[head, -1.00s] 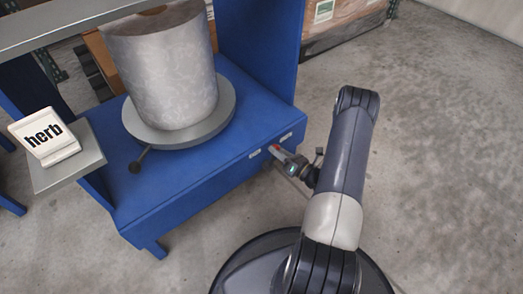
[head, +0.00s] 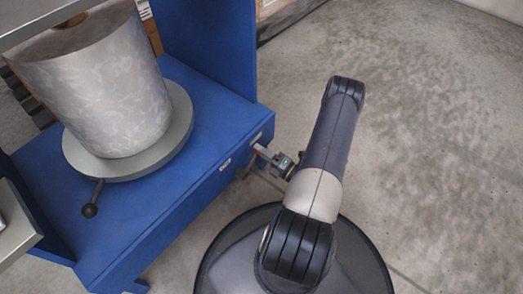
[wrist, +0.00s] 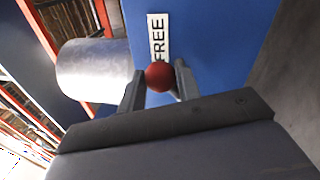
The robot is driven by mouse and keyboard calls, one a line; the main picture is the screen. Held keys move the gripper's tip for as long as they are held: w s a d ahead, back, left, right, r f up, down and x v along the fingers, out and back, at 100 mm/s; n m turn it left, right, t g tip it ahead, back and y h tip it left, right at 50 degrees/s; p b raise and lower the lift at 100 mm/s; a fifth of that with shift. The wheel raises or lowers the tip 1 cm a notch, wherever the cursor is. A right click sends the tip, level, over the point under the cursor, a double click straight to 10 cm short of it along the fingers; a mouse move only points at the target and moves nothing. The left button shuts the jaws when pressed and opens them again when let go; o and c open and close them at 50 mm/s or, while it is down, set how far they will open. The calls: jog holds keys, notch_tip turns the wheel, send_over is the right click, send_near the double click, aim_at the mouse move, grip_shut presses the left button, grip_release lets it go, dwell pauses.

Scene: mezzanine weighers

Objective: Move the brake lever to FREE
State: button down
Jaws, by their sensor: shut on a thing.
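The brake lever shows as a red ball knob (wrist: 159,76) in the wrist view, between the two fingers of my gripper (wrist: 160,88). My gripper is shut on it. The white FREE label (wrist: 158,38) is on the blue face just beyond the knob. In the head view my gripper (head: 270,155) is at the blue frame's front edge, with a bit of red (head: 260,149) at its tip, close to the right-hand white label (head: 257,138). Another white label (head: 225,165) is further left; its text is too small to read. The lever's shaft is hidden.
The blue weigher frame (head: 185,215) carries a round grey plate (head: 183,125) with a large patterned cylinder (head: 100,85) on it. A black-knobbed handle (head: 90,210) sticks out below the plate. The concrete floor (head: 430,150) to the right is clear.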

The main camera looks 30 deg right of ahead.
jog(key=shift+f, duration=0.1)
dwell(0.3)
jog(key=c, duration=1)
grip_release()
jog(key=shift+c, duration=0.2)
notch_tip(320, 180, up, 10)
jog(key=p, duration=0.4)
jog(key=shift+p, duration=0.3)
jog(key=shift+c, duration=0.2)
